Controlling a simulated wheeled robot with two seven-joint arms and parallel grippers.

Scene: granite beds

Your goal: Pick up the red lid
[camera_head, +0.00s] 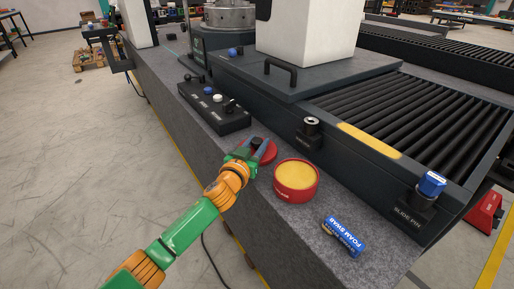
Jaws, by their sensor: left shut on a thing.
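The red lid (269,153) is at the far end of my left arm, just left of and behind a round red tin (296,181) with a yellow top face. My left gripper (257,146) is shut on the lid, and its fingers cover part of it. I cannot tell whether the lid rests on the granite or is slightly above it. My right gripper is not in this view.
A blue-and-white foam swab pack (343,237) lies on the granite (300,224) at the front right. A black control box (214,106) stands behind the gripper. A dark roller bed (400,115) with a blue-capped slide pin (431,183) borders the right.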

